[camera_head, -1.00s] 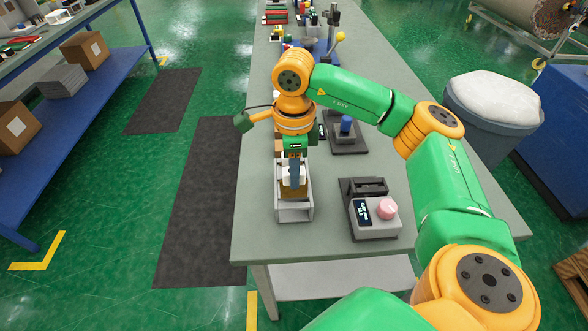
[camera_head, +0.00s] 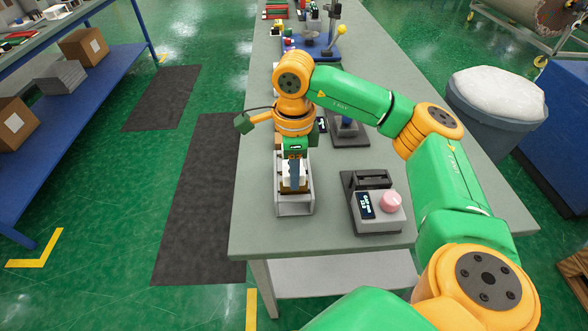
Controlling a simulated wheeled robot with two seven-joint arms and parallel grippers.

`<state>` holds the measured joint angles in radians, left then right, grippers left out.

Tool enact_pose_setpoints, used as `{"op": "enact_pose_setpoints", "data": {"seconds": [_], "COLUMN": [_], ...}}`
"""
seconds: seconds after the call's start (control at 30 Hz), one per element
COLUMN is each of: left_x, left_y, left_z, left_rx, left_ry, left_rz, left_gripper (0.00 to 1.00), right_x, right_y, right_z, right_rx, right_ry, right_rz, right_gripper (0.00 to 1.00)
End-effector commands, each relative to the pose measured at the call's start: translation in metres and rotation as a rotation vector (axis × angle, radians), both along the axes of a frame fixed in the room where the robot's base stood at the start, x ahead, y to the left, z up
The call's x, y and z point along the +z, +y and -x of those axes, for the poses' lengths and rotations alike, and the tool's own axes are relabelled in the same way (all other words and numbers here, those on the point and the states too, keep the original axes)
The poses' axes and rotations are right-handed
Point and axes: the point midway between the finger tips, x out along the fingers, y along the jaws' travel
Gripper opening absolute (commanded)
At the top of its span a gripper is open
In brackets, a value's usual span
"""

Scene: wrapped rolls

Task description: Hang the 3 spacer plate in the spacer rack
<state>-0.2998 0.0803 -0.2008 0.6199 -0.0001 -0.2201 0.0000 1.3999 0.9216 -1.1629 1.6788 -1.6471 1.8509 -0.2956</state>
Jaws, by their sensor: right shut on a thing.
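My right gripper (camera_head: 294,172) points down over the light grey spacer rack (camera_head: 296,209) near the front left of the table. It is shut on a small plate, which is mostly hidden by the fingers; I cannot read a number on it. A brownish part (camera_head: 291,189) shows between the rack's side walls, just below the fingers. I cannot tell whether the held plate touches the rack. My left gripper does not show.
A grey device with a small display and a pink knob (camera_head: 391,201) stands right of the rack. A dark stand (camera_head: 348,133) is behind it, partly covered by my arm. The table (camera_head: 329,222) is bare between them.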

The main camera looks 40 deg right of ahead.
Motion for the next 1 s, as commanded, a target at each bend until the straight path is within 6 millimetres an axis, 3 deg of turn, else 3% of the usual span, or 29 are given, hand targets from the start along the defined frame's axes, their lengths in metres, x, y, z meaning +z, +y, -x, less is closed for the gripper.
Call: {"op": "enact_pose_setpoints", "data": {"seconds": [0.7,1.0], "left_x": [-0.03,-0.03], "left_y": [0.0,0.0], "left_z": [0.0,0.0], "left_rx": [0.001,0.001], "left_ry": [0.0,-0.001], "left_rz": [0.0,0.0], "left_gripper": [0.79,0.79], "right_x": [-0.035,-0.035], "right_y": [0.0,0.0], "right_z": [0.0,0.0], "right_rx": [0.0,0.0], "right_ry": [-0.001,-0.001], "right_rz": [0.001,0.001], "right_gripper": [0.0,0.0]}}
